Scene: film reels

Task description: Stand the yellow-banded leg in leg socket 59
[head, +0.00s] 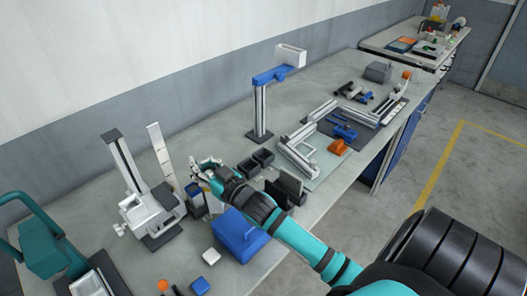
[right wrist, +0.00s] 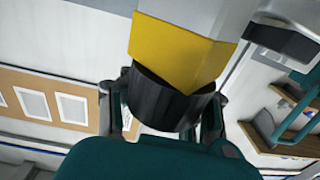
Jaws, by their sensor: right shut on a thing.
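My right gripper (head: 204,168) is at the left-middle of the bench in the head view, its arm reaching in from the lower right. In the right wrist view my right gripper (right wrist: 165,112) is shut around the black round end of the yellow-banded leg (right wrist: 178,52). The leg has a wide yellow band and a pale shaft that runs out of the top of the picture. In the head view the leg is too small and covered to make out clearly. No socket number can be read, so I cannot tell which holder is socket 59. My left gripper is out of view.
A white and grey upright stand (head: 128,172) is left of the gripper. A blue-topped post (head: 262,105) stands behind. Small clear bench patches lie between them.

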